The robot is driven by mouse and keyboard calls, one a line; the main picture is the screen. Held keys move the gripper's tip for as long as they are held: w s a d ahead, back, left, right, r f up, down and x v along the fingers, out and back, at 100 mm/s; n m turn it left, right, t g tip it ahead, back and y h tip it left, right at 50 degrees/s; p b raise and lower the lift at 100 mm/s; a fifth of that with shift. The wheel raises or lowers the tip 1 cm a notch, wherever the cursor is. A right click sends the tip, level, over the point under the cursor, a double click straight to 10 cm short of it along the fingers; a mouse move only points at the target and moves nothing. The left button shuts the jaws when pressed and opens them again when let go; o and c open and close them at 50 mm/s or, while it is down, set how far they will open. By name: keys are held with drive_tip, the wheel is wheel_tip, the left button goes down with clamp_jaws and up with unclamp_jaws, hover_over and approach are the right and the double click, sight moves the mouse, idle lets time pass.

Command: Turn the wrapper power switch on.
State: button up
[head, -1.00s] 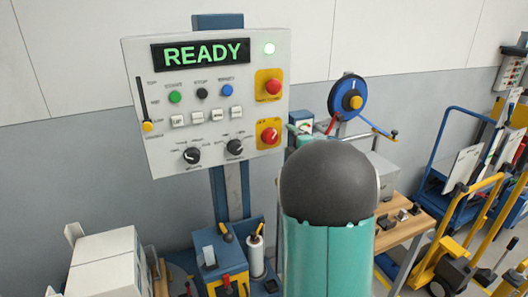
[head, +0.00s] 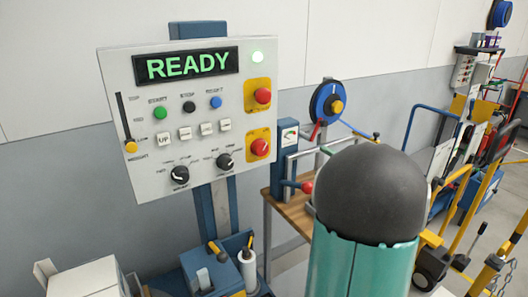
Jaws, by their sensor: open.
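The wrapper's control panel (head: 150,105) is a pale box on a blue post, at the left of the head view. Its display (head: 186,65) reads READY in green, and a round lamp (head: 257,57) beside it is lit. At its right edge are two red knobs on yellow plates, an upper one (head: 263,96) and a lower one (head: 259,148). The lower one looks like a rotary power switch, but its label and exact setting are too small to read. A teal and black link of my arm stands to the right of the panel. My gripper is not in view.
Several coloured buttons, a slider (head: 125,120) and two black dials (head: 180,175) share the panel face. Right of it stands a wooden bench (head: 288,218) with a blue reel (head: 327,102). Yellow and blue carts crowd the far right. A white box (head: 88,278) sits lower left.

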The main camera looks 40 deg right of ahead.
drive_tip(key=s+d, duration=0.2)
drive_tip(key=s, duration=0.1)
drive_tip(key=s+d, duration=0.1)
drive_tip(key=shift+s+d+f, duration=0.2)
drive_tip(key=shift+s+f, duration=0.05)
drive_tip(key=shift+s, duration=0.05)
idle(0.4)
